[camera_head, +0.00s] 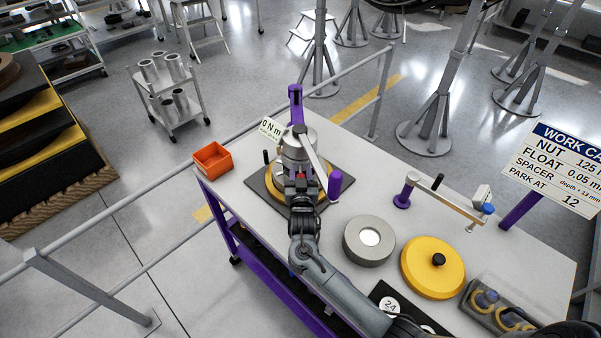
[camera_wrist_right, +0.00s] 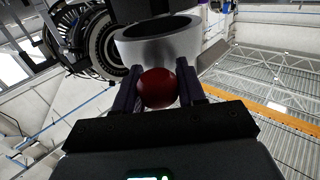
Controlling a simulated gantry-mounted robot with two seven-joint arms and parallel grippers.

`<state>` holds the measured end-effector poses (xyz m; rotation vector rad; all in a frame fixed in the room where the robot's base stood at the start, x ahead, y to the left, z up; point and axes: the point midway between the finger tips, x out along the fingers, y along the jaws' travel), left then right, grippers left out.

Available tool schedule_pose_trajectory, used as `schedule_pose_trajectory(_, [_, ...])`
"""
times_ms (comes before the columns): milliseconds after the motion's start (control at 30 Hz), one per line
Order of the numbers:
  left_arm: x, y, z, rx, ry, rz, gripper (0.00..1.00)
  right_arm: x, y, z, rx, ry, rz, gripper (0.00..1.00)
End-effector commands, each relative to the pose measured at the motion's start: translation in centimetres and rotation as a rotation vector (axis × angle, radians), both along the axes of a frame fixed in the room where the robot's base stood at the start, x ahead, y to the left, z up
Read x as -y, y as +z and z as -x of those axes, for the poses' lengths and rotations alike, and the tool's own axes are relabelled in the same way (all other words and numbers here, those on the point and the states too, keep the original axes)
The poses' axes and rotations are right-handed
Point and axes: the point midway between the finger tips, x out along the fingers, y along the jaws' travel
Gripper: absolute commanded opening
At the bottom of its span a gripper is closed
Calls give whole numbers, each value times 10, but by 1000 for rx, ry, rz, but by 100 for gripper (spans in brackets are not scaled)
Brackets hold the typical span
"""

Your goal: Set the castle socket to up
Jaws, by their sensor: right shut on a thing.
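A silver cylindrical head (camera_head: 297,146), which looks like the castle socket unit, stands on a yellow disc on a dark square mat on the bench. My right gripper (camera_head: 302,180) is at its near side, with the arm reaching up from the lower right. In the right wrist view my right gripper (camera_wrist_right: 158,85) is shut on a red ball knob (camera_wrist_right: 158,88). A grey metal cylinder (camera_wrist_right: 158,40) is just beyond the knob. My wrist and the fingers hide most of the knob in the head view. My left gripper is not in view.
A purple-gripped handle (camera_head: 334,185) extends right of the unit, and a purple post (camera_head: 296,105) rises behind it. An orange bin (camera_head: 212,158) is left. A grey ring (camera_head: 369,241), yellow disc (camera_head: 433,267) and clear tray (camera_head: 500,305) lie to the right.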

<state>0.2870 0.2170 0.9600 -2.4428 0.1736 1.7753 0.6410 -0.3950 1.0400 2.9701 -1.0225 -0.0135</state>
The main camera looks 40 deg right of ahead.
Motion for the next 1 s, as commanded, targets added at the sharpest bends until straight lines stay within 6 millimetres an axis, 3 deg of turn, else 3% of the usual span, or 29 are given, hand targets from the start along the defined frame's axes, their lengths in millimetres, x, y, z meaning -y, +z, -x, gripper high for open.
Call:
schedule_pose_trajectory(67, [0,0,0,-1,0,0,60,-1,9,-2,21,2,5,0])
schedule_pose_trajectory(100, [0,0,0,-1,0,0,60,-1,10,-2,21,2,5,46])
schedule_pose_trajectory(200, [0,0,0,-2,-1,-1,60,-1,8,-2,18,2,5,61])
schedule_pose_trajectory(633, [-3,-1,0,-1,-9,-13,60,-6,4,5,10,2,2,61])
schedule_pose_trajectory(1000, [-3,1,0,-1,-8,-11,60,-42,3,52,10,4,0,61])
